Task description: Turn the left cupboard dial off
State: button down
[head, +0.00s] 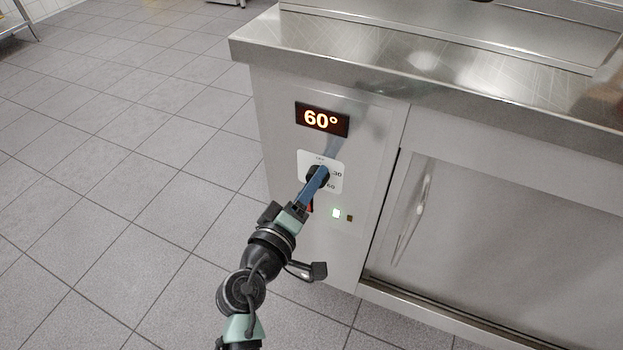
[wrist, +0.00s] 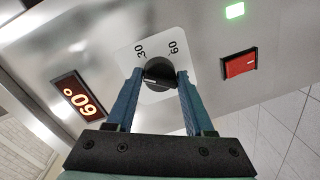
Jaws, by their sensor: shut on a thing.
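The dial (head: 311,173) is a black round knob on a white plate on the cupboard's front panel, below a lit display (head: 322,119) that reads 60°. The plate shows 30 and 60 marks on its right side in the head view. In the wrist view the dial (wrist: 158,74) sits between the two blue fingers of my gripper (wrist: 160,71), which is shut on it from both sides. In the head view my gripper (head: 321,172) covers part of the dial. I cannot tell exactly which mark the knob points to.
Below the dial are a lit green lamp (head: 336,213) and a red switch (wrist: 239,64). A steel counter (head: 400,75) overhangs the panel. A cupboard door with a handle (head: 411,220) is to the right. Tiled floor (head: 120,150) on the left is clear.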

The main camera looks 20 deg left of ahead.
jog(key=shift+d+n+h+p, duration=0.1)
jog(key=shift+n+h+p, duration=0.35)
jog(key=shift+n, duration=1.2)
jog(key=shift+n+h+p, duration=0.1)
jog(key=shift+n+p, duration=0.65)
jog(key=shift+n, duration=0.9)
jog(key=shift+c, duration=1.6)
grip_release()
jog(key=s+a+p, duration=0.1)
jog(key=s+p, duration=0.1)
jog(key=s, duration=1.1)
jog(key=shift+a+r, duration=0.2)
jog(key=shift+r, duration=0.15)
